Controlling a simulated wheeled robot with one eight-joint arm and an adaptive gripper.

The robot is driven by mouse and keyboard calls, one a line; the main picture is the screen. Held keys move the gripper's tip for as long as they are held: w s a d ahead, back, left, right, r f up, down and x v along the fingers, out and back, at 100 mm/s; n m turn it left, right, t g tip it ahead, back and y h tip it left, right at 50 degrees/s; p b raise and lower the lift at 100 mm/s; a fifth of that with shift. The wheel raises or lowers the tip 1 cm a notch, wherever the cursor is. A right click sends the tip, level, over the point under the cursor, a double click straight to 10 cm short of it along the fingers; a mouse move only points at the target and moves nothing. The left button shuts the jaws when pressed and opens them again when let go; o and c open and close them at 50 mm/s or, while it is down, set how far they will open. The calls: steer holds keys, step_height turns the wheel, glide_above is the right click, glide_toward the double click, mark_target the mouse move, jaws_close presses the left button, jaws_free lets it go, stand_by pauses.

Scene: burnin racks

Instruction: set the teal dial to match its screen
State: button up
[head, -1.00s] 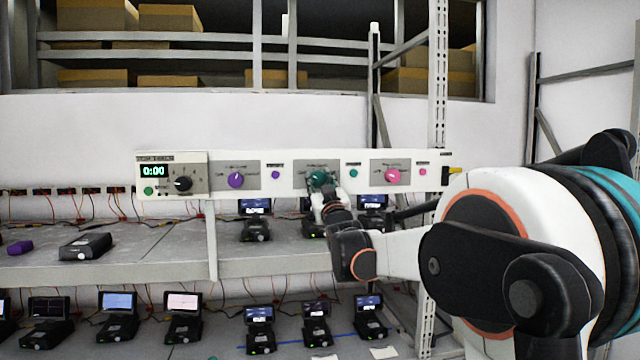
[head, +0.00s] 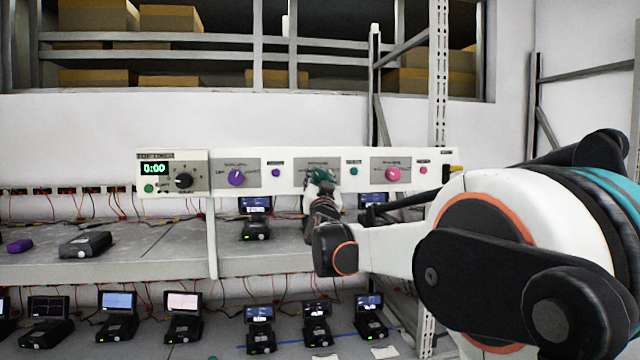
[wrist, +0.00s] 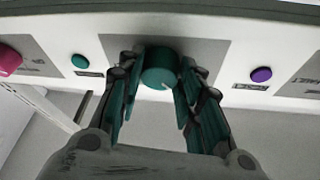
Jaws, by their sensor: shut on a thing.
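The teal dial (wrist: 158,68) is a round knob on a grey plate of the white panel. In the wrist view, a pale pointer mark shows on its lower right side. My gripper (wrist: 160,84) has one finger on each side of the dial and is shut on it.
The white panel (head: 280,188) also carries a purple dial (head: 236,178), a pink dial (head: 392,174), a black dial (head: 183,181), and a teal button (head: 353,171). Screened devices (head: 256,229) stand on the shelf (head: 150,262) below. A post supports the panel.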

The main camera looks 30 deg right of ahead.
steer(key=shift+a+r+m+g+h, duration=0.1)
steer(key=shift+m+g+h, duration=0.3)
steer(key=shift+m, duration=0.85)
steer(key=shift+m+g+h, duration=0.4)
steer(key=shift+m, duration=0.85)
steer(key=o, duration=1.1)
steer(key=shift+c, duration=0.2)
steer(key=v, duration=1.2)
steer(key=shift+a, duration=0.1)
